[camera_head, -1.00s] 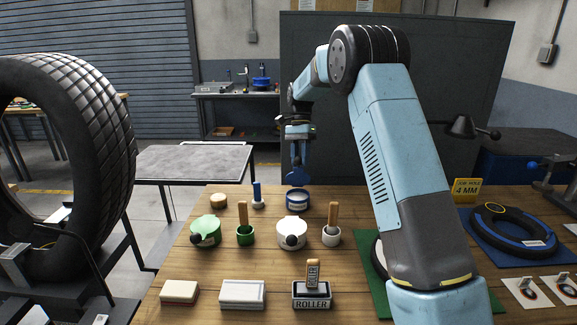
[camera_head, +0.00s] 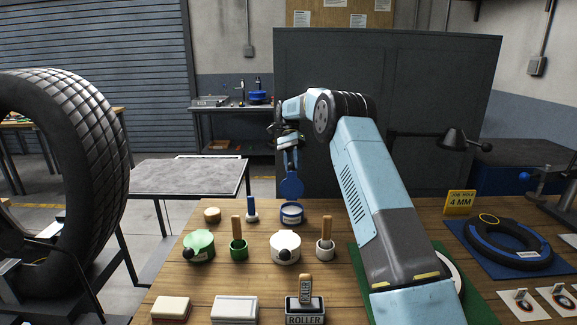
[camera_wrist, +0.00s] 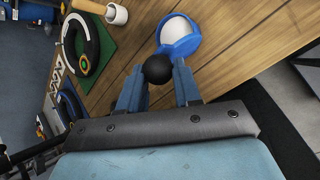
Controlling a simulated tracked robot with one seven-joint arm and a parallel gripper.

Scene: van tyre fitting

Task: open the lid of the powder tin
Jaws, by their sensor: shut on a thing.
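The powder tin (camera_head: 291,216) is a blue round tin with a pale label, at the back of the bench in the head view. Its blue lid (camera_head: 291,187) stands raised above it, its round face towards the head camera. In the wrist view the tin (camera_wrist: 194,42) shows a blue rim around a white inside. My gripper (camera_wrist: 158,78) is shut on the lid's black knob (camera_wrist: 158,68), between its two fingers.
A green-lidded tin (camera_head: 199,245), a white-lidded tin (camera_head: 285,247) and pots with wooden handles stand in front. A tyre (camera_head: 505,242) lies on a blue mat at the right.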

